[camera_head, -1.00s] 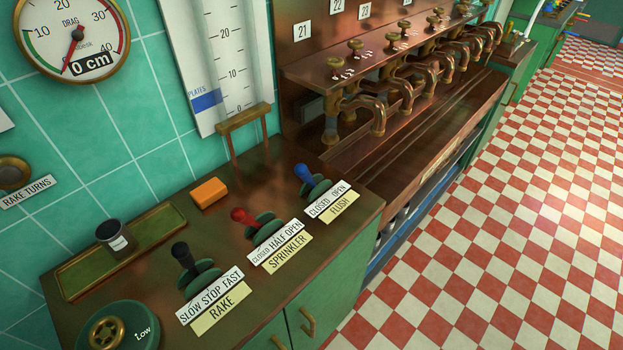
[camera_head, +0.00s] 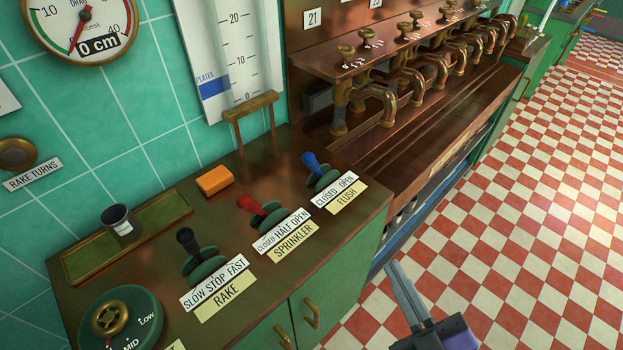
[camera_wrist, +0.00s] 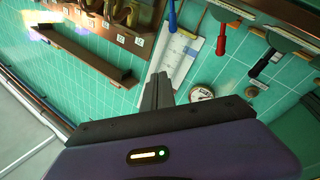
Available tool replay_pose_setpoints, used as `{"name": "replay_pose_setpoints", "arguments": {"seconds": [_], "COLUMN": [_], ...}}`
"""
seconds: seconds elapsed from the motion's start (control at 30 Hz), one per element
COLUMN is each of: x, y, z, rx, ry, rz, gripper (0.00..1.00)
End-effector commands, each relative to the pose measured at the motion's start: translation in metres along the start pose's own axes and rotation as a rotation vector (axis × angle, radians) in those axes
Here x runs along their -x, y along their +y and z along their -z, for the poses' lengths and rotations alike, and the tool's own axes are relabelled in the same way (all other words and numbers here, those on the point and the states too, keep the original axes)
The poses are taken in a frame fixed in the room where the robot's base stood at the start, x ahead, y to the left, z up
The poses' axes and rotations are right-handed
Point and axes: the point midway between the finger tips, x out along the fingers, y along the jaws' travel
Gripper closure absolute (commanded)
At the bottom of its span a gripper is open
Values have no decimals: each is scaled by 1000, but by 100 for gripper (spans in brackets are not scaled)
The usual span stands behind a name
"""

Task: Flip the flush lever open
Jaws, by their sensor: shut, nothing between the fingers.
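The flush lever (camera_head: 310,162) has a blue knob on a round green base near the counter's right end. It leans toward the left, the side its label (camera_head: 338,191) marks CLOSED. In the wrist view, a blue-handled lever (camera_wrist: 173,16) hangs at the top edge, right of the fingers. My gripper (camera_head: 397,272) is at the lower right of the head view, in front of the counter, below and right of the flush lever and apart from it. Its fingers are together and empty. They also show together in the wrist view (camera_wrist: 158,83).
The red sprinkler lever (camera_head: 250,204) and black rake lever (camera_head: 189,242) stand left of the flush lever. An orange block (camera_head: 214,180) and a dark cup (camera_head: 121,221) are behind. Copper taps (camera_head: 383,98) line the trough at right. The checkered floor (camera_head: 500,230) is open.

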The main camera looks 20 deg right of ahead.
Motion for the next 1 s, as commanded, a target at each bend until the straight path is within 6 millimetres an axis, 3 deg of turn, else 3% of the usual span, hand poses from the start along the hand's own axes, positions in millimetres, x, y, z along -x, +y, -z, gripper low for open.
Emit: {"name": "replay_pose_setpoints", "arguments": {"seconds": [0.37, 0.6, 0.73, 0.87, 1.0], "x": [-108, -164, -175, -171, -168], "y": [-8, -29, -46, -64, -72], "z": [-4, -27, -47, -67, -73], "rx": [639, 1071, 1241, 1346, 1402], "ry": [211, 278, 294, 303, 319], "rz": [-8, 65, 139, 215, 250], "gripper": [100, 100, 100, 100, 100]}}
